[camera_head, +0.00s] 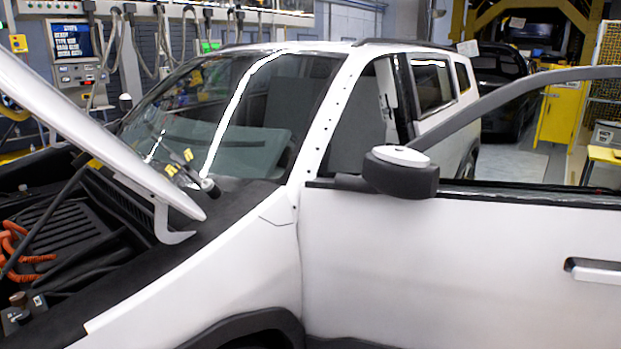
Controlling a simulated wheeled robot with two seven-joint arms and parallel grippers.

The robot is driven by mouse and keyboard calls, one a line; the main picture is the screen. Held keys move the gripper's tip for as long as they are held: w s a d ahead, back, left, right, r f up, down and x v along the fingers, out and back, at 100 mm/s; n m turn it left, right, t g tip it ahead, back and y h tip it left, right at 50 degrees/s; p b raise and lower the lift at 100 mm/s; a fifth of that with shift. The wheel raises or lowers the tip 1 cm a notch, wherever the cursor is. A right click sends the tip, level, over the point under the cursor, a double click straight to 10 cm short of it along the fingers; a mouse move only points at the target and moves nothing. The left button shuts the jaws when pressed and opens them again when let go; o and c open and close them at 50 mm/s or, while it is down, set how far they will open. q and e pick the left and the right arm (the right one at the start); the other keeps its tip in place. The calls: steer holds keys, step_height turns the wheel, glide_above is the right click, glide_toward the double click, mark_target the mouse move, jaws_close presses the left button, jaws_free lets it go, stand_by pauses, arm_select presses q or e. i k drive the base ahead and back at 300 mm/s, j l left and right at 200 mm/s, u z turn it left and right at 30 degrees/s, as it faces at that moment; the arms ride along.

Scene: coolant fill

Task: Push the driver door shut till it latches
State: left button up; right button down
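The white driver door (450,270) stands wide open, swung out from the car body toward the right of the head view. Its dark window frame (520,95) arches above it, and its handle (596,271) is near the right edge. The side mirror (401,172) sits at the door's front upper corner. The door opening (357,125) shows behind the windshield pillar, with a grey seat inside. The door's latch edge is outside the view. Neither of my grippers is in view.
The raised white hood (95,125) slants over the open engine bay (70,230) at left. The front fender (220,280) and wheel arch lie before the door hinge. A dark car (500,75) and yellow cabinet (558,115) stand behind.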

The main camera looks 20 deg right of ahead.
mark_target(475, 264)
steer(key=z, duration=1.45)
